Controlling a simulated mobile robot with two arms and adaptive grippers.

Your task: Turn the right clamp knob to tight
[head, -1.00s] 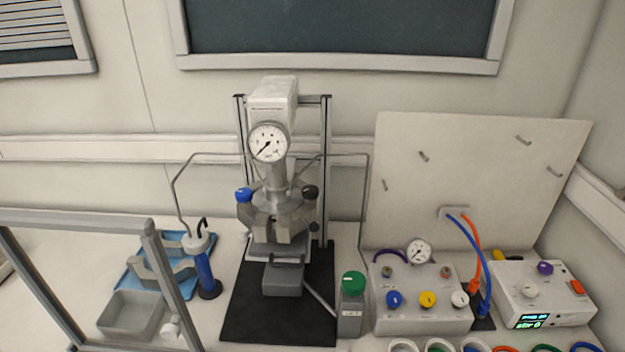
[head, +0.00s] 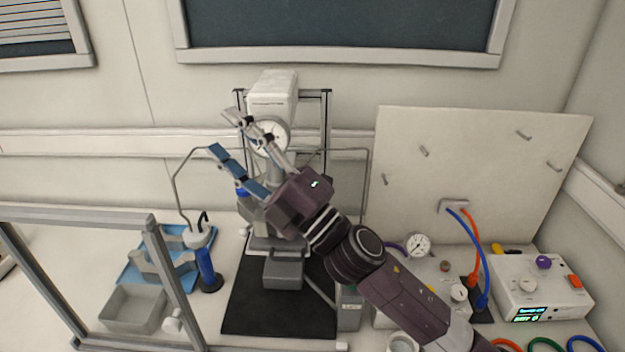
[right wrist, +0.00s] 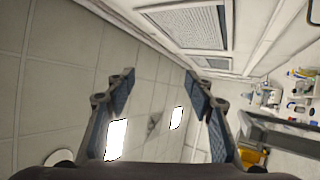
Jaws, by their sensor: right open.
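The pressure reactor stands in its frame on a black mat (head: 250,315), with a white motor head (head: 272,92) on top and a round gauge (head: 277,133) partly covered by my right gripper. The blue left clamp knob (head: 242,192) shows just below my gripper's lower finger. The dark right clamp knob is hidden behind my right gripper and wrist. My right gripper (head: 223,132) is open and empty, in front of the reactor, with its fingers pointing up and left. In the right wrist view its spread fingers (right wrist: 160,84) have only ceiling and walls beyond them. My left gripper is not in view.
A control box with a gauge (head: 418,245) stands right of the reactor, partly behind my arm. A stirrer box (head: 515,300) and hoses (head: 470,260) are further right. A blue tray (head: 185,280), a grey bin (head: 130,310) and a metal frame (head: 75,215) are at the left.

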